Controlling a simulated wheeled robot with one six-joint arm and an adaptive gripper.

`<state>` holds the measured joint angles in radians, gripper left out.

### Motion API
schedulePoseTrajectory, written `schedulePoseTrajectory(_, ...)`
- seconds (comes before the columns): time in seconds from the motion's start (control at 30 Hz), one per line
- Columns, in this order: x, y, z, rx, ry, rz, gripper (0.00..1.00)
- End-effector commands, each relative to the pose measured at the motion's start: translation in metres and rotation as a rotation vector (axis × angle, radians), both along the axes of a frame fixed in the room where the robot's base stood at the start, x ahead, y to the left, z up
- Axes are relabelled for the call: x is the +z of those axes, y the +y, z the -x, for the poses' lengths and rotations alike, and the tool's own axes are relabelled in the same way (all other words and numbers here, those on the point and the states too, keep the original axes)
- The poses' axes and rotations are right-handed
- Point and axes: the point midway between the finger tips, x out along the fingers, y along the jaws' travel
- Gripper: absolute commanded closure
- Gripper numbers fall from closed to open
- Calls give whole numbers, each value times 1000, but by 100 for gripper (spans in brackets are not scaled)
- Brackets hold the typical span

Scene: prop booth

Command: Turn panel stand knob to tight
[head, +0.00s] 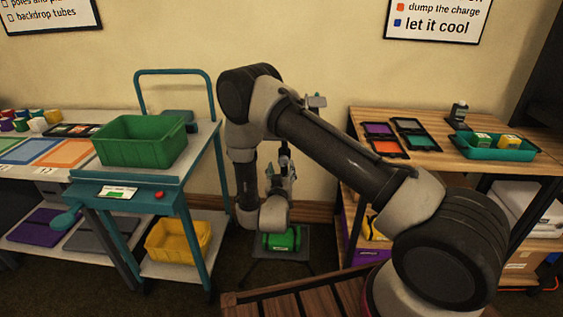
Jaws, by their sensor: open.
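A slim stand stands against the back wall between the cart and the wooden table, mostly hidden behind my arm. Its small grey-green top (316,101) shows above my forearm, and a dark low base with thin legs shows below my wrist. A green rounded object (284,239) lies on that base. I cannot make out the knob or its setting. My gripper (284,165) is open, just beyond my wrist, in front of the stand's middle. It is small and partly hidden, and I cannot tell whether it touches the stand.
On the left, a teal cart (170,190) carries a green bin (140,155) above and a yellow bin (178,241) below. On the right, a wooden table (375,125) holds coloured panels and a teal tray (494,152). A slatted wooden surface (310,300) lies in front.

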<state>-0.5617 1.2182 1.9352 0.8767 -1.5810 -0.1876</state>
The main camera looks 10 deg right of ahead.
Motion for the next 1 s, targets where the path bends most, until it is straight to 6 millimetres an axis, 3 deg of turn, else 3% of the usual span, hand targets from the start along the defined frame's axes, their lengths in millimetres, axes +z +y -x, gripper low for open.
schedulePoseTrajectory(0.3, 0, -16, -48, -2, 0, -2, 42)
schedulePoseTrajectory(0.7, 0, -19, -59, 0, 3, -1, 42)
schedulePoseTrajectory(0.93, 0, -19, -59, 0, 3, -1, 84)
schedulePoseTrajectory(1.0, 0, -19, -59, 0, 3, -1, 88)
